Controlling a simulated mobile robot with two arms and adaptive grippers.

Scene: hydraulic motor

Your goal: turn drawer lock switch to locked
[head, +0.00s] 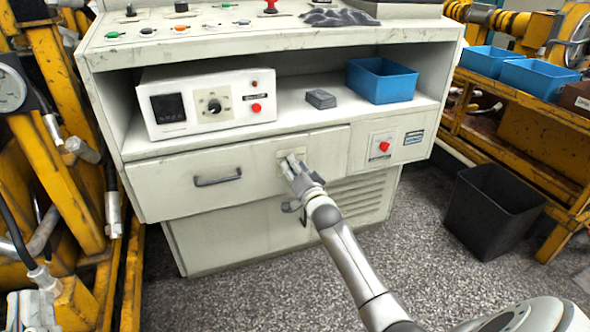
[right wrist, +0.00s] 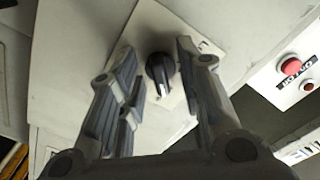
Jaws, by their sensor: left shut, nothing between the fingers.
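The drawer lock switch (right wrist: 160,72) is a black rotary knob with a white mark on a pale square plate (right wrist: 150,28). In the right wrist view its mark points toward the bottom of the picture. Any lock lettering is not legible. My right gripper (head: 291,163) is at the plate, right of the drawer handle (head: 218,179), and hides the knob in the head view. In the right wrist view its fingers (right wrist: 157,58) are apart, one on each side of the knob, with visible gaps. The drawer (head: 180,188) looks closed.
A red button (head: 384,146) sits on the panel right of the switch. The shelf above holds a control box (head: 205,102), a small grey block (head: 321,98) and a blue bin (head: 382,80). A black bin (head: 492,210) stands on the floor at right.

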